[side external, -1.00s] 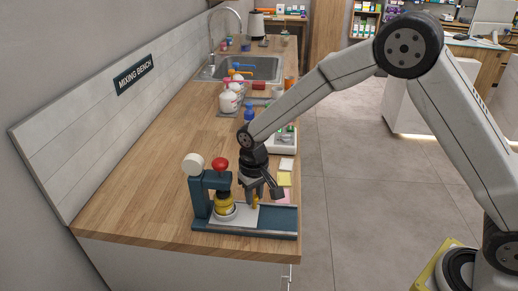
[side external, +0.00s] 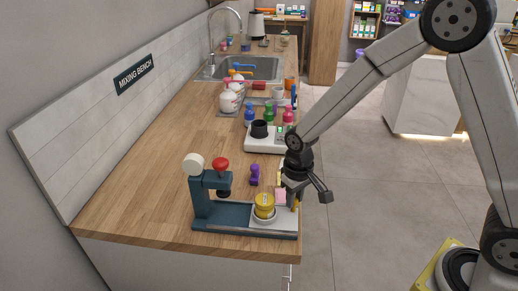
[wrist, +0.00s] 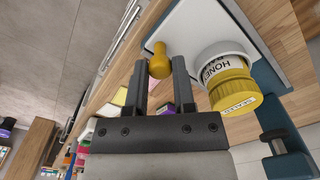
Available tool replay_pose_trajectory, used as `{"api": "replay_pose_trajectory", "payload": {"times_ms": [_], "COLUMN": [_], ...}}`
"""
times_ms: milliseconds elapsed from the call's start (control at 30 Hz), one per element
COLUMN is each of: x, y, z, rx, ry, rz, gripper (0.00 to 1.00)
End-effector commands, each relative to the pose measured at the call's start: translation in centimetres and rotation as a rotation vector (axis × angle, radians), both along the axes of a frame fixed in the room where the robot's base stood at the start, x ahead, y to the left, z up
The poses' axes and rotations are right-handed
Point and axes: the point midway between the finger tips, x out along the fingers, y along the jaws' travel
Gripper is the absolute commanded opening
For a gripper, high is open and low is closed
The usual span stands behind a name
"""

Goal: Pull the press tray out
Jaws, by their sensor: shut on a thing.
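The press (side external: 203,208) is a dark blue frame with a red knob on top, standing at the near end of the bench. Its white tray (side external: 284,227) is out at the right end of the blue base, away from the press head. A honey jar with a yellow lid (side external: 264,205) stands upright in a white ring on the tray; its label shows in the wrist view (wrist: 218,68). My gripper (side external: 294,200) is shut on the tray's yellow knob (wrist: 159,62), with one finger on each side of it.
A white scale (side external: 262,144) with a black cup stands behind the press, with small coloured bottles beyond it. A purple object (side external: 254,174) lies between scale and press. Bare wood (side external: 150,190) lies to the left. The bench edge is just right of the tray.

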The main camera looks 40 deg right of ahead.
Motion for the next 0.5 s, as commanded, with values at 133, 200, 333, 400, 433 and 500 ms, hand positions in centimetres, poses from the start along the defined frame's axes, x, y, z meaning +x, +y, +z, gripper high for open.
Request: {"api": "replay_pose_trajectory", "payload": {"times_ms": [133, 200, 333, 400, 433, 500], "x": [-0.20, -0.24, -0.27, -0.25, -0.24, -0.23], "y": [-0.40, -0.44, -0.46, -0.40, -0.38, -0.34], "z": [0.06, 0.05, 0.03, 0.02, 0.01, 0.00], "rx": [-0.005, -0.006, -0.006, -0.005, -0.005, -0.005], "ry": [0.008, 0.009, 0.010, 0.010, 0.009, 0.009], "rz": [-0.001, -0.001, -0.002, -0.001, -0.001, -0.001], "gripper": [0.00, 0.00, 0.63, 0.67, 0.67, 0.67]}}
